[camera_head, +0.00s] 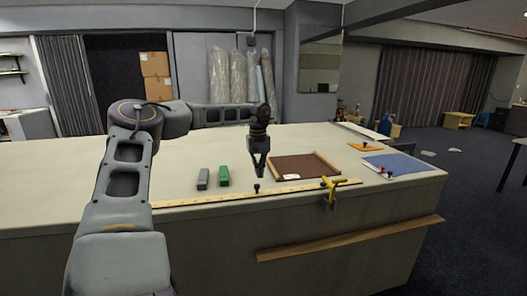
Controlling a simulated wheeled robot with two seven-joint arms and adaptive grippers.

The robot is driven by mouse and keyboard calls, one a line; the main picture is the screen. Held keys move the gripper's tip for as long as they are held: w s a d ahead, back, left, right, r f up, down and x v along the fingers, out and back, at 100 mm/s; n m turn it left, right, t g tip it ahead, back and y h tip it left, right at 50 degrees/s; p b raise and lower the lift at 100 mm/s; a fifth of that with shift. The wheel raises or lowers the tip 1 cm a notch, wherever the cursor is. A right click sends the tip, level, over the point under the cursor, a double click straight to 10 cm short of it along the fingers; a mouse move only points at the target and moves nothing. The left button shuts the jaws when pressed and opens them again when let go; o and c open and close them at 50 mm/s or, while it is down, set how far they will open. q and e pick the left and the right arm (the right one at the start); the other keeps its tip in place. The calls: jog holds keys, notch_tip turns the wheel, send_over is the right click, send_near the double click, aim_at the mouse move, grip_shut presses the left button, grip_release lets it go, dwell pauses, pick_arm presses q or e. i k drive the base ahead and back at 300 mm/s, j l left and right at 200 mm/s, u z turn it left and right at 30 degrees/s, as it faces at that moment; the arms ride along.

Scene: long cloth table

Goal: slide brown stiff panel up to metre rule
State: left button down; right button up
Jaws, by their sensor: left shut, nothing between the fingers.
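The brown stiff panel (305,165) lies flat on the cloth table, with lighter wooden strips along its sides and a small white label at its front edge. The metre rule (220,198) is a long pale-yellow strip along the front of the table, nearer to me than the panel, with a bare gap between them. My left gripper (260,174) is shut and empty, pointing down by the panel's left edge; I cannot tell whether it touches the panel or the table. My right gripper is out of view.
A yellow clamp (329,190) and a black knob (257,188) sit at the rule. A grey block (203,179) and a green block (224,176) stand left of my gripper. A blue sheet (402,164) and an orange piece (366,147) lie right. The table's left is clear.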

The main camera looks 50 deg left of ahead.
aim_at(294, 167)
jog(key=i+j, duration=0.2)
jog(key=j, duration=0.15)
jog(key=i+j, duration=0.2)
jog(key=j, duration=0.2)
jog(key=i+j, duration=0.45)
jog(key=j, duration=0.3)
jog(key=i+j, duration=0.2)
jog(key=j, duration=0.15)
